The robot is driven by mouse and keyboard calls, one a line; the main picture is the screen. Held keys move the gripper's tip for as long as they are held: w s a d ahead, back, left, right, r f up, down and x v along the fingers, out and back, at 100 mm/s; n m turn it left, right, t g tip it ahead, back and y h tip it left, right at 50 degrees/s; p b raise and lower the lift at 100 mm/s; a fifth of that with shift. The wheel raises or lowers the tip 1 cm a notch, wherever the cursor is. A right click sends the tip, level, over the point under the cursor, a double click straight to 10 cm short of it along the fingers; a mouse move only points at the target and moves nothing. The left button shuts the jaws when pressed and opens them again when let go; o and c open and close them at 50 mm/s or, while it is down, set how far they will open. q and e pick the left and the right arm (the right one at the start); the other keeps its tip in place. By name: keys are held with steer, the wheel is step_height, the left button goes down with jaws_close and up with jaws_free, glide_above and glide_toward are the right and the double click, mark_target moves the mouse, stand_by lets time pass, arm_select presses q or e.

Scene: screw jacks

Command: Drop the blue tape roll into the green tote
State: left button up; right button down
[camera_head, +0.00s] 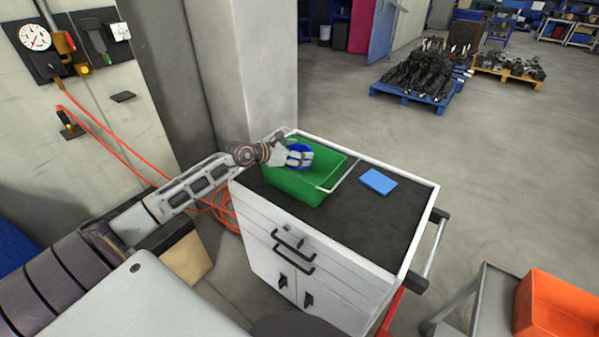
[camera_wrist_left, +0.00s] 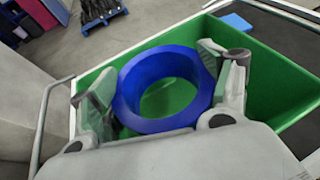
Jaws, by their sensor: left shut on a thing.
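The green tote (camera_head: 322,192) stands on the dark top of a white cabinet in the head view, and its inside shows in the left wrist view (camera_wrist_left: 262,92). The blue tape roll (camera_wrist_left: 134,116) is between the two fingers of my left gripper (camera_wrist_left: 165,88). The fingers press on its left and right sides, and it is above the tote's opening, with the green floor visible through its hole. In the head view my left gripper (camera_head: 299,157) and the blue roll are over the tote; the fingers partly cover the roll. My right gripper is not in view.
A light blue flat block (camera_head: 378,181) lies on the cabinet top (camera_head: 361,222), right of the tote. The cabinet has a raised white rim and a side handle. An orange bin (camera_head: 556,308) sits on a grey cart at lower right. A concrete pillar (camera_head: 243,65) stands behind the cabinet.

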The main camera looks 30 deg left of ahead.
arm_select(q)
steer(key=o, duration=1.1)
steer(key=shift+s+a+r, duration=0.1)
steer(key=shift+s+a, duration=0.05)
steer(key=shift+s, duration=0.05)
steer(key=v, duration=1.1)
steer(key=shift+s, duration=0.25)
stand_by(0.4)
steer(key=shift+r, duration=0.1)
stand_by(0.8)
